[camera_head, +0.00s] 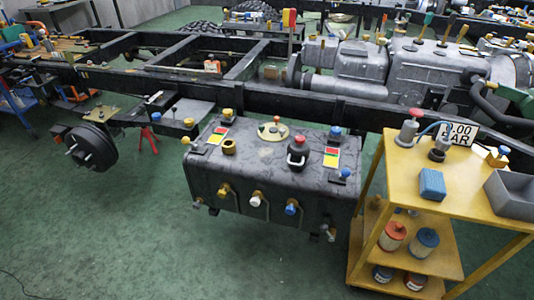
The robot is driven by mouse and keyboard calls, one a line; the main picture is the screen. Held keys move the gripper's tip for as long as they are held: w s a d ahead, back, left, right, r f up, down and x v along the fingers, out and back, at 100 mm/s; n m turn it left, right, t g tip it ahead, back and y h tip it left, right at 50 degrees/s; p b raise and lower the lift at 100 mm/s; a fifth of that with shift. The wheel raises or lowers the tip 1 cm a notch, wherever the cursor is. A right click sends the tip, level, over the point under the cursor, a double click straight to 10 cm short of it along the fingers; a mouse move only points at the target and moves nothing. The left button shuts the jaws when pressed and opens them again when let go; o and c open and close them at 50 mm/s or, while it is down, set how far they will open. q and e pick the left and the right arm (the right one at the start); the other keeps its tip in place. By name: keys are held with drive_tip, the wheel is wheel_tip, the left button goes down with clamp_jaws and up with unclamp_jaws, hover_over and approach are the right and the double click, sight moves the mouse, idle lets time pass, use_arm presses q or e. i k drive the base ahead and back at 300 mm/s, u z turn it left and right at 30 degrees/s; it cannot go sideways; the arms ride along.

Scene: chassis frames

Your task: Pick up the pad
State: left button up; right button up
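A small blue block, which looks like the pad (432,184), lies on the top shelf of a yellow cart (404,198) at the right. It sits left of a grey open bin (513,193) and apart from it. Nothing touches the pad from above. Neither of my grippers shows in the head view.
A pressure gauge sign (462,133) and fittings stand behind the pad. Filter cans (393,236) stand on the cart's lower shelves. Left of the cart is a dark tank (260,170) with caps and valves, below a black chassis frame (330,104). Green floor (120,230) is clear at front left.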

sight(432, 187)
drive_tip(key=k, duration=0.6)
drive_tip(key=z, duration=0.75)
drive_tip(key=i, duration=1.25)
drive_tip(key=z, duration=0.15)
